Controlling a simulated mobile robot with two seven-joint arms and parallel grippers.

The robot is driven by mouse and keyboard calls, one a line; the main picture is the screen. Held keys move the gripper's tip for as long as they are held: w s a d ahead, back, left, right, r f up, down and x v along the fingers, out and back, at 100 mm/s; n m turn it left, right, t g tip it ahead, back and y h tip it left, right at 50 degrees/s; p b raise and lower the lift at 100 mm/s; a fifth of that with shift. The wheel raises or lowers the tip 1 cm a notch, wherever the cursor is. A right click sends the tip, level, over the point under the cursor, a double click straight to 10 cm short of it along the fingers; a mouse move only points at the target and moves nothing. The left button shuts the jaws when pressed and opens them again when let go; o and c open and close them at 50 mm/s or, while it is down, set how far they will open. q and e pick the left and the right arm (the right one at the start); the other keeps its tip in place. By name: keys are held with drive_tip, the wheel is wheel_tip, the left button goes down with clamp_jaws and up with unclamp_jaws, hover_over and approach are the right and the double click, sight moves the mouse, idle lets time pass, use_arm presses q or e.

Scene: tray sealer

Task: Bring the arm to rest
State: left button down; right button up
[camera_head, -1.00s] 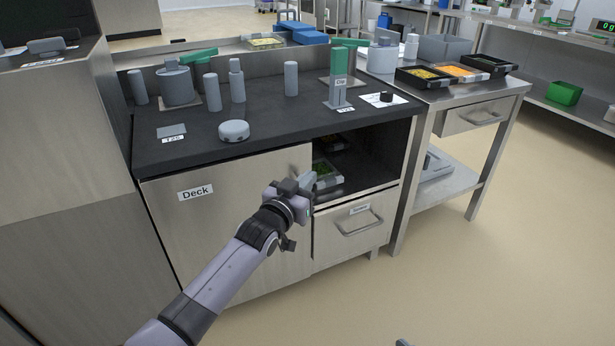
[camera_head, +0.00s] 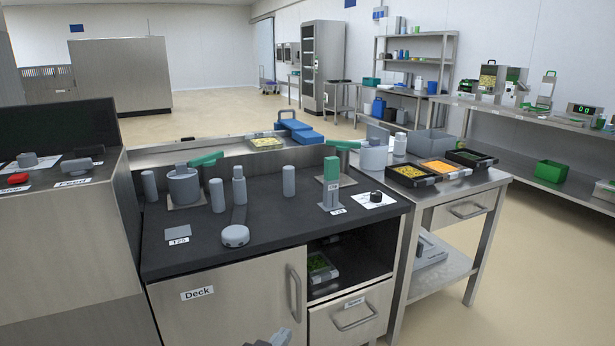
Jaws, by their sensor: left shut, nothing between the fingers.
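Only the tip of my left gripper (camera_head: 276,339) shows, at the bottom edge in front of the Deck cabinet door (camera_head: 225,310). Its fingers look closed and empty, and the rest of the arm is below the picture. It appears apart from the door handle (camera_head: 295,293). My right gripper is not in view.
The dark deck top (camera_head: 285,225) carries grey posts, a round puck (camera_head: 235,236) and a green-topped post (camera_head: 331,185). An open compartment holds a tray with green contents (camera_head: 320,268), above a drawer (camera_head: 352,315). A side table (camera_head: 490,178) bears food trays. Floor is clear at right.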

use_arm(q)
drive_tip(key=s+a+r+g+y+p, duration=0.1)
drive_tip(key=s+a+r+p, duration=0.1)
drive_tip(key=s+a+p, duration=0.3)
drive_tip(key=s+a+r+g+y+p, duration=0.1)
drive_tip(key=s+a+p, duration=0.4)
drive_tip(key=s, duration=0.8)
drive_tip(key=s+a+r+n+g+y+p, duration=0.1)
drive_tip(key=s+a+r+g+y+p, duration=0.1)
drive_tip(key=s+a+r+p, duration=0.3)
drive_tip(key=s+p, duration=0.1)
drive_tip(key=s, duration=0.3)
drive_tip(key=shift+s, duration=0.4)
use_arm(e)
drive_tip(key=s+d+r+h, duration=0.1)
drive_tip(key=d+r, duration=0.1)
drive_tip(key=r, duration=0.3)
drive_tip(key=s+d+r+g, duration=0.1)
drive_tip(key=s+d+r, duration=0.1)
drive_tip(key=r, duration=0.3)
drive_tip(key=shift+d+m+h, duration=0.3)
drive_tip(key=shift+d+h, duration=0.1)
